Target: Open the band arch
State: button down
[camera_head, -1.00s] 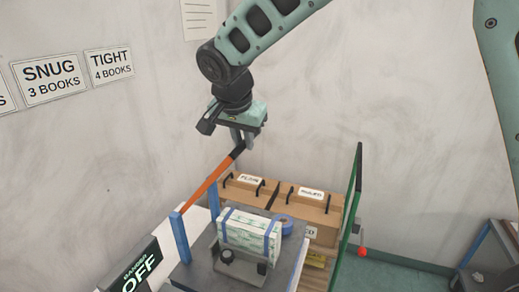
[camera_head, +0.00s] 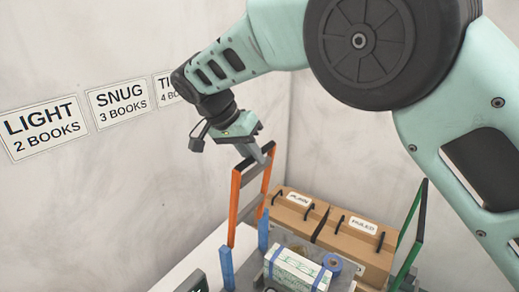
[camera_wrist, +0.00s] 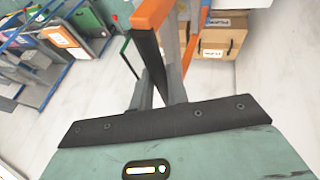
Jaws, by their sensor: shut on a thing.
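The band arch (camera_head: 234,208) is an orange frame with two legs and a dark crossbar; it stands nearly upright at the left edge of the bench. My gripper (camera_head: 263,153) is shut on its crossbar at the top. In the wrist view, the dark bar (camera_wrist: 147,62) with an orange end runs between the fingers of my gripper (camera_wrist: 158,92). Two blue posts (camera_head: 227,268) stand at the arch's foot. The arch's lower ends are partly hidden behind them.
A bundle with blue bands (camera_head: 295,268) lies on the bench, with a blue tape roll (camera_head: 333,264) beside it. Brown boxes (camera_head: 345,246) labelled PLAIN and FAILED stand behind. A green frame (camera_head: 411,228) rises at right. The wall (camera_head: 90,190) is close on the left.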

jog(key=shift+s+a+f, duration=0.15)
jog(key=shift+a+f, duration=0.15)
jog(key=shift+f, duration=0.15)
jog(key=c, duration=1.4)
grip_release()
jog(key=shift+o, duration=0.2)
jog(key=shift+r, duration=0.15)
jog(key=shift+a+r, duration=0.2)
jog(key=shift+r, duration=0.15)
jog(key=b+v, duration=0.2)
jog(key=v, duration=0.9)
jog(key=shift+a, duration=0.1)
